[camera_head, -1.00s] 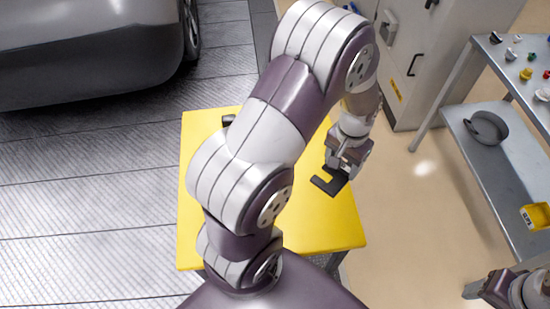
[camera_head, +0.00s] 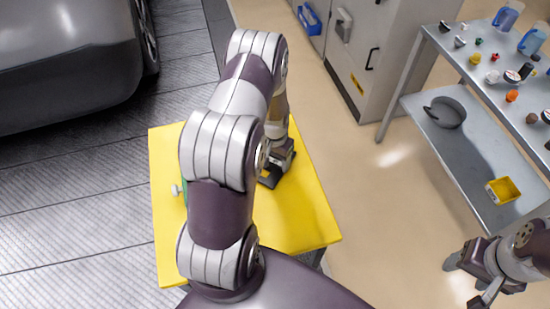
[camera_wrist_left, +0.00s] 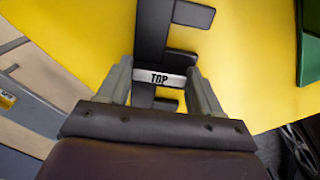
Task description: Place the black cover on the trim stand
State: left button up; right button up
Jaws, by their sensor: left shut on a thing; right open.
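The black cover (camera_head: 270,179) is a flat, branched black piece at my left gripper (camera_head: 277,166), over the right part of the yellow-topped stand (camera_head: 308,222), which I take for the trim stand. In the left wrist view the cover (camera_wrist_left: 151,37) carries a pale label reading TOP, and my left gripper (camera_wrist_left: 160,76) is shut on it there. The yellow top (camera_wrist_left: 75,35) lies behind it. Whether the cover touches the top I cannot tell. My right gripper (camera_head: 466,280) is open and empty at the lower right, away from the stand.
A green thing (camera_wrist_left: 310,50) lies on the yellow top, mostly hidden by my left arm in the head view. A grey shelf table (camera_head: 462,165) on the right holds small parts, a dark pan (camera_head: 446,112) and a yellow bin (camera_head: 502,190). A grey car (camera_head: 65,55) stands at the upper left.

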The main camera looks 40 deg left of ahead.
aim_at(275, 163)
pick_arm(q)
jog(key=shift+f, duration=0.15)
jog(key=o, duration=1)
jog(key=shift+o, duration=0.2)
notch_tip(275, 163, up, 12)
jog(key=b, duration=0.1)
jog(key=s+d+r, duration=0.3)
jog(key=s+d, duration=0.2)
jog(key=d, duration=0.2)
jog(key=s+d+r+m+t, duration=0.1)
jog(key=s+d+r, duration=0.3)
jog(key=d, duration=0.3)
jog(key=shift+s+d+r, duration=0.3)
jog(key=shift+s+d, duration=0.1)
jog(key=shift+s, duration=0.25)
